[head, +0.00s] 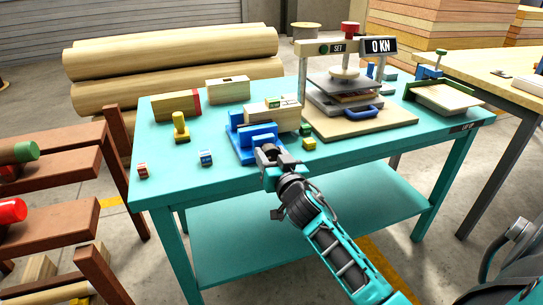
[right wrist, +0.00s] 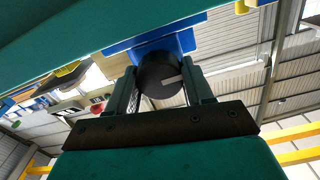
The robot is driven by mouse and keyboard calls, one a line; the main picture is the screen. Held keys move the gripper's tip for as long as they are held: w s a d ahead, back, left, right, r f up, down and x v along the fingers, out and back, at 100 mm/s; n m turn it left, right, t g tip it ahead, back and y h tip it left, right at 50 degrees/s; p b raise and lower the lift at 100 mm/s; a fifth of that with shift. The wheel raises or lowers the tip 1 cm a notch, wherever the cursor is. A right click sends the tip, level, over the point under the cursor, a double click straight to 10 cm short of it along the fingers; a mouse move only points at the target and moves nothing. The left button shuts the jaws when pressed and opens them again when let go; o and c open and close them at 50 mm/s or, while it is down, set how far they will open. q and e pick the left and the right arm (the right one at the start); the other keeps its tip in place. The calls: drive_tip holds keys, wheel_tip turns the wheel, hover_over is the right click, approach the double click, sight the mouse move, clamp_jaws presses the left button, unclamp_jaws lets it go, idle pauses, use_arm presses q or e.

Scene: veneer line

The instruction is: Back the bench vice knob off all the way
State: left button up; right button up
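The blue bench vice (head: 256,141) stands at the front edge of the teal table, with a wooden block (head: 272,115) at its back. Its knob (right wrist: 158,76) shows in the right wrist view as a dark round disc with a pale mark on its face. My right gripper (head: 268,156) reaches the vice's front from below right. In the right wrist view its two fingers (right wrist: 161,84) stand on either side of the knob, which fills the space between them. In the head view the gripper hides the knob. My left gripper is not in view.
The teal table (head: 350,155) also carries a press (head: 345,95) with a 0 KN display, a yellow stamp-like piece (head: 180,128), small blocks (head: 206,158) and wooden blocks (head: 177,105). A brown rack (head: 65,165) stands at left. The table's front right is clear.

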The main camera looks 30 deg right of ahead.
drive_tip(key=c, duration=0.5)
drive_tip(key=shift+n, duration=0.4)
drive_tip(key=n+p, duration=0.1)
drive_tip(key=n, duration=0.4)
drive_tip(key=shift+r+p, duration=0.1)
drive_tip(key=shift+p, duration=0.3)
drive_tip(key=n, duration=0.5)
drive_tip(key=shift+n+p, duration=0.35)
drive_tip(key=shift+n, duration=0.05)
drive_tip(key=n, duration=0.5)
drive_tip(key=shift+a, duration=0.15)
drive_tip(key=shift+n, duration=0.3)
